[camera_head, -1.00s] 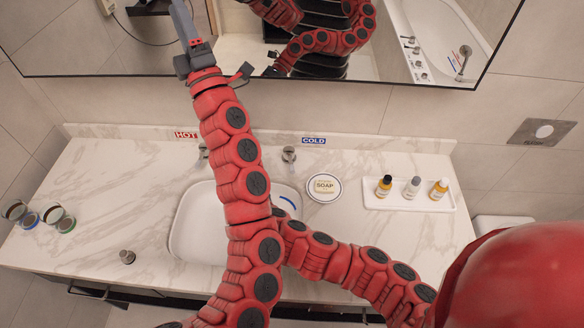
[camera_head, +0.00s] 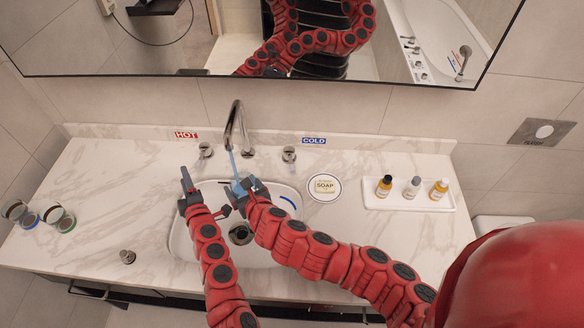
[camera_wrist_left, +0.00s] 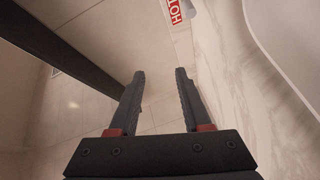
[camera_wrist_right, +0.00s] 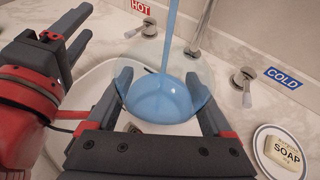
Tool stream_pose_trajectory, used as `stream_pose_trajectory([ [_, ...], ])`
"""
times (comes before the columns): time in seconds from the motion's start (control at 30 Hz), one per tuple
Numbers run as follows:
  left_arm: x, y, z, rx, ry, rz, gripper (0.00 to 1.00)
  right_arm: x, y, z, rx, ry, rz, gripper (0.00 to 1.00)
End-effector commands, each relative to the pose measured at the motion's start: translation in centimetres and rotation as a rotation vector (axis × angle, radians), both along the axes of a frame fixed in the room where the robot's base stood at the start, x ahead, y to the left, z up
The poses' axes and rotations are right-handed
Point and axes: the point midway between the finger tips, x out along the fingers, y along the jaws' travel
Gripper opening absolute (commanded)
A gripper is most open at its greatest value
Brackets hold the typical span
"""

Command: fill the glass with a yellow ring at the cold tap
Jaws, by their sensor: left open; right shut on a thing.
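My right gripper (camera_head: 250,188) is shut on a clear glass (camera_wrist_right: 160,90) and holds it over the white basin (camera_head: 180,235), under the spout (camera_head: 236,115). A blue stream of water (camera_wrist_right: 172,35) runs from the spout into the glass, and blue water stands in its lower part. I cannot make out a ring on it. The cold tap (camera_head: 289,154) is right of the spout, by the COLD label; its handle also shows in the right wrist view (camera_wrist_right: 243,82). My left gripper (camera_head: 185,185) is open and empty above the basin's left rim, apart from the glass.
The hot tap (camera_head: 205,150) is left of the spout. A glass with a blue ring (camera_head: 28,220) and one with a green ring (camera_head: 66,223) stand at the counter's left. A soap dish (camera_head: 323,188) and a bottle tray (camera_head: 408,203) are right.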

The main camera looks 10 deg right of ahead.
Motion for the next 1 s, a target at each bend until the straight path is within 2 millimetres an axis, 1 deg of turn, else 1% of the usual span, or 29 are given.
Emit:
stream_pose_trajectory([
  [0.03, -0.8, -2.6, -1.7, 0.084, 0.052, -0.066, 0.48, 0.0, 0.0, 0.1, 0.0, -0.002, 0.0, 0.15],
  [0.07, -1.4, -3.9, -2.8, 0.141, 0.082, -0.102, 0.48, 0.0, 0.0, 0.1, 0.0, -0.002, 0.0, 0.15],
  [0.1, -2.2, -5.6, -4.2, 0.215, 0.119, -0.152, 0.48, 0.0, 0.0, 0.1, 0.0, -0.002, 0.0, 0.15],
  [0.17, -3.6, -8.0, -6.2, 0.328, 0.168, -0.232, 0.48, 0.0, 0.0, 0.1, 0.0, -0.002, 0.0, 0.15],
  [0.2, -4.5, -9.6, -7.5, 0.405, 0.195, -0.288, 0.48, 0.0, 0.0, 0.1, 0.0, -0.002, 0.0, 0.15],
  [0.27, -6.2, -11.9, -9.4, 0.519, 0.231, -0.371, 0.48, 0.0, 0.0, 0.1, 0.0, -0.002, 0.0, 0.15],
  [0.3, -6.4, -14.0, -9.4, 0.527, 0.223, -0.405, 0.48, 0.0, 0.0, 0.1, 0.0, -0.002, 0.0, 0.15],
  [0.33, -6.2, -15.7, -8.7, 0.491, 0.205, -0.416, 0.48, 0.0, 0.0, 0.1, 0.001, -0.002, 0.001, 0.15],
  [0.4, -6.4, -19.3, -7.8, 0.427, 0.18, -0.441, 0.48, 0.0, 0.0, 0.1, 0.0, -0.002, 0.001, 0.15],
  [0.5, -7.0, -23.6, -6.9, 0.355, 0.162, -0.481, 0.48, 0.0, 0.0, 0.1, 0.0, -0.002, 0.0, 0.15],
  [0.53, -7.2, -24.7, -6.7, 0.337, 0.157, -0.491, 0.48, 0.0, 0.0, 0.1, 0.0, -0.002, 0.0, 0.15],
  [0.6, -7.6, -26.6, -6.2, 0.303, 0.15, -0.508, 0.48, 0.0, 0.0, 0.1, 0.0, -0.002, 0.0, 0.15],
  [0.7, -8.2, -28.4, -5.7, 0.271, 0.145, -0.522, 0.48, 0.0, 0.0, 0.1, 0.0, -0.002, 0.0, 0.15],
  [0.87, -8.3, -29.7, -5.6, 0.25, 0.144, -0.536, 0.48, 0.0, 0.0, 0.1, 0.001, -0.002, 0.0, 0.15],
  [1.0, -7.1, -30.2, -5.8, 0.249, 0.142, -0.54, 0.48, 0.0, 0.0, 0.1, 0.0, -0.002, 0.0, 0.15],
])
